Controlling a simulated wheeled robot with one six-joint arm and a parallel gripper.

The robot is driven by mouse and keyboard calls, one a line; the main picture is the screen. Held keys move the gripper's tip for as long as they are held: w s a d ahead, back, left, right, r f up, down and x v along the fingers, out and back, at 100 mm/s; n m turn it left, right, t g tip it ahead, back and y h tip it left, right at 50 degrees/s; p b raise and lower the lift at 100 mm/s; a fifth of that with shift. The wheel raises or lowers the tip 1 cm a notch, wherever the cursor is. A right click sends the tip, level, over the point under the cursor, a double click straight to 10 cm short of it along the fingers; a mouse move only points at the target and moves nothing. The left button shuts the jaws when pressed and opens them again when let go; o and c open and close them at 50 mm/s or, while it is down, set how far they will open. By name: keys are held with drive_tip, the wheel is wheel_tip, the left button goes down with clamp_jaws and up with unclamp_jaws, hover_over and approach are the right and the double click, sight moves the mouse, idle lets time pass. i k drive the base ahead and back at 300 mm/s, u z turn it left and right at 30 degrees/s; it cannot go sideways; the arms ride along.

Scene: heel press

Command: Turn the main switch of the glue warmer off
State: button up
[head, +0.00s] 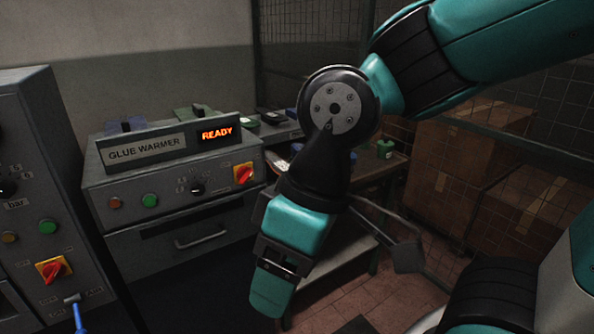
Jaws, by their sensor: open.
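The glue warmer (172,170) is a grey box at left of centre, with a name sign on top and an orange lit display (217,134) reading READY. Its main switch (243,173) is a red rotary handle on a yellow plate at the right end of the front panel. The handle looks slanted, but its exact position is too small to read. My gripper (278,292) is open and points down, to the right of and below the switch, apart from it. One teal finger shows clearly; the other is mostly hidden. Nothing shows in the jaws.
A grey machine (40,140) at the left has a similar red-yellow switch (53,269) and a blue-handled part (77,312). The warmer front also has a dial (197,188), buttons and a drawer handle (200,239). A bench, mesh fence and cardboard boxes (460,170) stand behind my arm.

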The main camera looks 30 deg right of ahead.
sight(247, 176)
drive_tip(key=z, duration=2.1)
drive_tip(key=k, duration=0.8)
drive_tip(key=u, duration=1.45)
drive_tip(key=i, duration=0.5)
drive_tip(key=u, duration=0.05)
